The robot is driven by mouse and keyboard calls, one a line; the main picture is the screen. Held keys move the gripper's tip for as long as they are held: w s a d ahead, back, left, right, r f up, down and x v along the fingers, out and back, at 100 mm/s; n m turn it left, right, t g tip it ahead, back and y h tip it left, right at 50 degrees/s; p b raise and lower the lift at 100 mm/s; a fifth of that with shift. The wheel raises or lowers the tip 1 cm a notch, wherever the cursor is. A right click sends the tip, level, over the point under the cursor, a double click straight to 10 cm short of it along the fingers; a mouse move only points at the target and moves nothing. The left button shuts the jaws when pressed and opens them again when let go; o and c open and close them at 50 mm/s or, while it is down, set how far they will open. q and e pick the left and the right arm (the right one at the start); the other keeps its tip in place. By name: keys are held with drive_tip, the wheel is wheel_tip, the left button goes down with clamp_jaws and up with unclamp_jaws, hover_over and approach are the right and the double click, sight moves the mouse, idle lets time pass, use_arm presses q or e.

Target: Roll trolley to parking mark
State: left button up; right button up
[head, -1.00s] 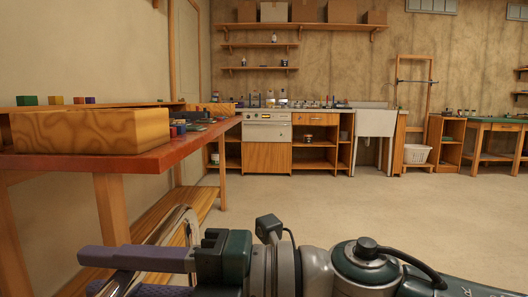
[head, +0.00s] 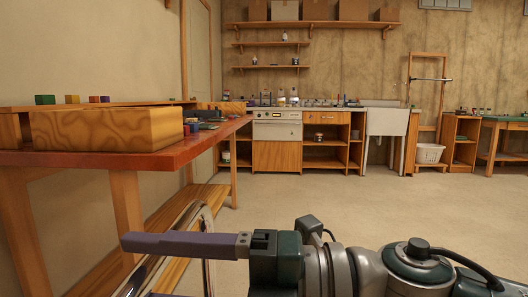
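A bent chrome tube (head: 194,212), which looks like the trolley's handle, rises at the lower left beside the workbench. Only this tube shows; the trolley's body is below the picture or hidden. My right gripper (head: 145,271) comes in from the right along the bottom edge, with purple fingers. Its upper finger crosses over the tube, and part of the lower finger shows at the bottom edge. The fingers stand apart, with the tube visible in the gap; I cannot tell whether they touch it. My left gripper is not in view. I see no parking mark on the visible floor.
A red-brown workbench (head: 90,158) with a wooden block (head: 105,130) stands close on the left. An oven (head: 277,126), a sink (head: 386,122) and a white basket (head: 428,153) line the far wall. The pale floor (head: 330,205) between is clear.

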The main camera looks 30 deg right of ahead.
drive_tip(key=v, duration=0.9)
drive_tip(key=shift+b, duration=0.45)
